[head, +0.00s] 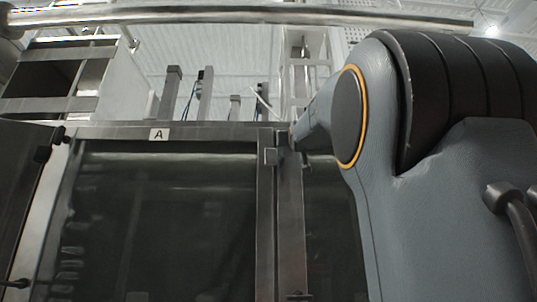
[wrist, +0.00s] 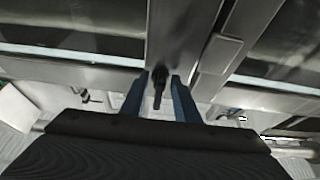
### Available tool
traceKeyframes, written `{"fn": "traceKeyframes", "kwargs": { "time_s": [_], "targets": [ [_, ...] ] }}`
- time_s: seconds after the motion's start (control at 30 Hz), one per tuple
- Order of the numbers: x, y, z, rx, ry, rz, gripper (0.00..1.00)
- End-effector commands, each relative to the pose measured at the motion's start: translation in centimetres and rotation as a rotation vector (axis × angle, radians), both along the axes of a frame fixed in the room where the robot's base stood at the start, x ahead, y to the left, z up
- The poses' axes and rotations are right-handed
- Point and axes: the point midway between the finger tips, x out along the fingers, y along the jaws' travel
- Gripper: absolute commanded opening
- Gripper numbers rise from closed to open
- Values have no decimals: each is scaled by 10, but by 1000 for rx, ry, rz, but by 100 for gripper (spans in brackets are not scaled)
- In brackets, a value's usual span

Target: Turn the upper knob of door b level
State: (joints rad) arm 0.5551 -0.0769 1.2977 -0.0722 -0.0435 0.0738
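In the wrist view a dark knob (wrist: 159,84) shows at the metal door frame, its narrow end pointing down the picture. I take it to be the upper knob of door b, but no label for b shows. My gripper (wrist: 160,82) is open, with one blue finger on each side of the knob. Thin gaps seem to show between knob and fingers; contact cannot be told. In the head view my arm covers much of the right side, and the knob and my fingertips cannot be made out there.
Door A, with its label (head: 159,134), fills the left middle of the head view. A dark panel (head: 22,180) stands at far left. A round pipe (head: 240,14) crosses above.

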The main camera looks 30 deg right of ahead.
Motion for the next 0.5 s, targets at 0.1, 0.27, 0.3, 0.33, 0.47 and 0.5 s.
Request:
{"fn": "traceKeyframes", "kwargs": {
  "time_s": [0.1, 0.27, 0.3, 0.33, 0.47, 0.5],
  "targets": [
    [4, -1, 1, -1, 0, 2, 28],
    [4, -1, 1, 0, 1, 2, 28],
    [4, -1, 1, 0, 1, 2, 28],
    [4, -1, 1, 0, 1, 2, 28],
    [4, -1, 1, 0, 1, 2, 6],
    [4, -1, 1, 0, 1, 2, 0]
  ]
}}
